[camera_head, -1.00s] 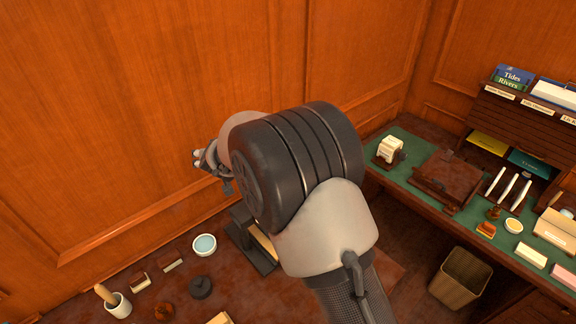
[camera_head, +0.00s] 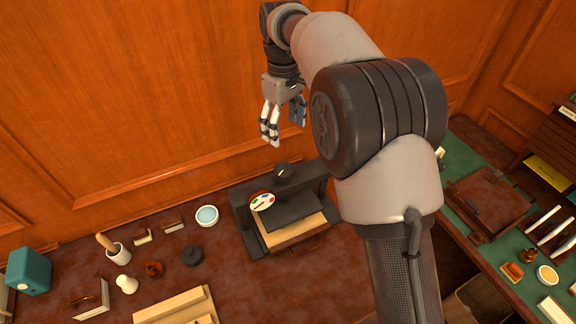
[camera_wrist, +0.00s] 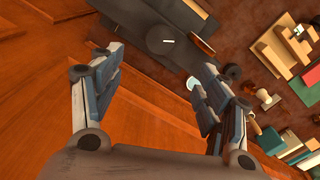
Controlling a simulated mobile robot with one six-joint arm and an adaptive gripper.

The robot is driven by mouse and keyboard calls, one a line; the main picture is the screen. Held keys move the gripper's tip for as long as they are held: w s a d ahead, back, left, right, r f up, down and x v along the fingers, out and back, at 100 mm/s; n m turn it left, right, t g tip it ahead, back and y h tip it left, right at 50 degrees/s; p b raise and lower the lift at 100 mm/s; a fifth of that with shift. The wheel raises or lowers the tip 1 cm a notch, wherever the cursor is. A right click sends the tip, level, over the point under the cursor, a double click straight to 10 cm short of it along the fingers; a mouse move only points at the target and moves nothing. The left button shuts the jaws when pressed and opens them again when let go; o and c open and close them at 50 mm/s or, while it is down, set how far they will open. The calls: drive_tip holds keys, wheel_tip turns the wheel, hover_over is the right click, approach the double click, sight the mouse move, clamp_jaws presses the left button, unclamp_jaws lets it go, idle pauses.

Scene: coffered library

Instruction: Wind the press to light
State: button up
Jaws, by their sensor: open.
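The press (camera_head: 295,208) stands on the brown desk near the wall, a dark frame with a dark plate over a pale wooden bed. A round dial (camera_head: 262,201) with coloured marks is at its front left. A dark round knob (camera_head: 283,170) with a pale line tops it; the knob also shows in the wrist view (camera_wrist: 161,40). My gripper (camera_head: 284,132) is open and empty in the air, above and behind the press near the wall. My arm hides the press's right side. Where the dial points is too small to tell.
Left of the press are a pale blue dish (camera_head: 207,215), a black round pot (camera_head: 192,256), a white cup with a pestle (camera_head: 118,253) and a teal box (camera_head: 29,270). A wooden tray (camera_head: 178,307) lies in front. A green-topped desk (camera_head: 455,165) stands at right.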

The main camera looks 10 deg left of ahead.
sight(284, 169)
wheel_tip(284, 169, down, 16)
drive_tip(key=b, duration=0.2)
drive_tip(key=shift+a+f+b, duration=0.1)
drive_tip(key=shift+f+b, duration=0.15)
drive_tip(key=shift+b, duration=0.05)
drive_tip(key=shift+c, duration=0.3)
drive_tip(key=c, duration=1)
